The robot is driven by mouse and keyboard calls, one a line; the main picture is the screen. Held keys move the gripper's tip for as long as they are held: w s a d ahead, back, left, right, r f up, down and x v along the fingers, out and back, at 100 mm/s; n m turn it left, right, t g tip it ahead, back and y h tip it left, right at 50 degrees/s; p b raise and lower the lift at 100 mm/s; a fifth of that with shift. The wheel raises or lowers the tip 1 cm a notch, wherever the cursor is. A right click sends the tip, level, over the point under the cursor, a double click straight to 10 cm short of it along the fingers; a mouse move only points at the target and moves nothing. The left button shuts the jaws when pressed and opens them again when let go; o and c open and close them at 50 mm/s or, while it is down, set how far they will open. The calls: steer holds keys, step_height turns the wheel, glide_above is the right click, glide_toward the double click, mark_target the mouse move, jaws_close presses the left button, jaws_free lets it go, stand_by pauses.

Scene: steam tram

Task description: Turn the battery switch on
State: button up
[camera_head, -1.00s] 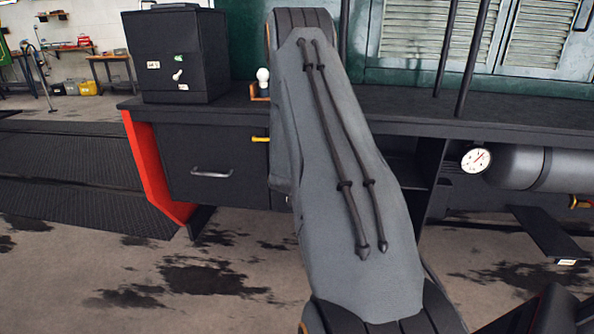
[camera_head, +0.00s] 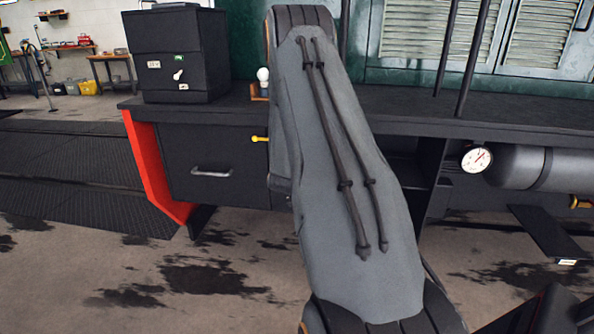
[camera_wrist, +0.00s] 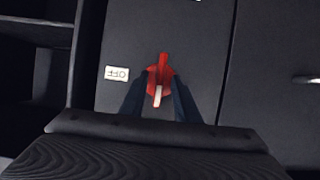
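The battery switch is a red rotary knob (camera_wrist: 165,72) with a narrow handle, part red and part white, on a dark panel (camera_wrist: 205,70) in the wrist view. The handle lies nearly in line with the picture's vertical. A white label (camera_wrist: 117,73) reading OFF, upside down here, is to its left. My gripper (camera_wrist: 160,84) is open, with one dark finger on each side of the handle and space between the fingers and the handle. How far the fingertips are from the panel is hard to tell. In the head view my arm hides both gripper and switch.
In the head view, a black box (camera_head: 178,55) with a white lever (camera_head: 178,75) stands on the dark bench (camera_head: 480,112). A drawer front with a metal handle (camera_head: 211,172) is below. A gauge (camera_head: 477,158) and grey tank (camera_head: 520,167) are at right.

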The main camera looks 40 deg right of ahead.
steer(key=v, duration=0.7)
steer(key=shift+s+a, duration=0.1)
steer(key=shift+a, duration=0.05)
